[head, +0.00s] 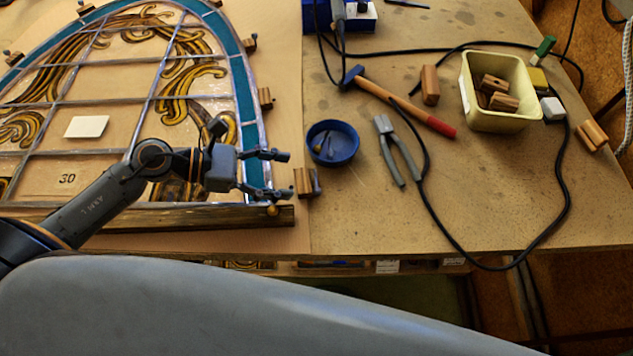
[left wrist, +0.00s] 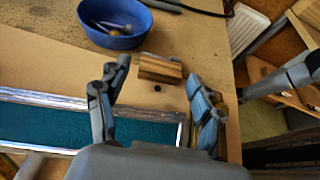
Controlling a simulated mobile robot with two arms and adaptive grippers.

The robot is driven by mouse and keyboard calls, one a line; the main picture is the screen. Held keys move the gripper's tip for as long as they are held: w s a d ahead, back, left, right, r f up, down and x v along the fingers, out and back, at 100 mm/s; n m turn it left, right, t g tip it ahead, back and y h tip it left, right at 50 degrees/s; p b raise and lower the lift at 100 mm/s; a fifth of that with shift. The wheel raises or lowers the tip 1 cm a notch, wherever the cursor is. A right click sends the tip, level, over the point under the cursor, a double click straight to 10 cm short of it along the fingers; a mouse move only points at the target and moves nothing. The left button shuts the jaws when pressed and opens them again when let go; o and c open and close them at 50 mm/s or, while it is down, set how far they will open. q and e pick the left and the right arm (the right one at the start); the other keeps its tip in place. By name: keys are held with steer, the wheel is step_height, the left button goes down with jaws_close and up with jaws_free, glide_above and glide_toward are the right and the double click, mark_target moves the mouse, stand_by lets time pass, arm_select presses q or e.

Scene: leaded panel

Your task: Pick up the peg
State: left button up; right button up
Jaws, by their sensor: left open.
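A striped wooden peg (head: 306,181) rests on the board just beyond the lower right corner of the leaded panel (head: 250,128). My left gripper (head: 284,176) is open, its two fingers pointing right toward the peg. In the left wrist view the peg (left wrist: 160,68) shows between and slightly ahead of the open fingertips (left wrist: 158,74); I cannot tell if either finger touches it. A small dark round thing lies just before it there. Similar wooden blocks are elsewhere, one upright by the hammer (head: 430,85). My right gripper is not in view.
A blue bowl (head: 332,143) with small items stands close beyond the peg. Pliers (head: 395,150), a hammer handle (head: 405,104), a black cable and a cream tub (head: 500,118) of blocks lie further right. A wooden bar (head: 170,217) edges the panel's bottom.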

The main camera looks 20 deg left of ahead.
mark_target(308, 180)
arm_select(q)
steer(key=shift+w+d+f, duration=0.1)
steer(key=shift+d, duration=0.2)
steer(key=p+x, duration=0.1)
steer(key=x, duration=0.1)
steer(key=p+x, duration=0.1)
steer(key=x, duration=0.1)
steer(key=shift+d+p, duration=0.35)
steer(key=shift+d, duration=0.1)
steer(key=shift+w+d+f, duration=0.1)
steer(key=shift+d+f, duration=0.1)
steer(key=shift+d, duration=0.1)
steer(key=shift+c, duration=0.2)
steer(key=c, duration=0.6)
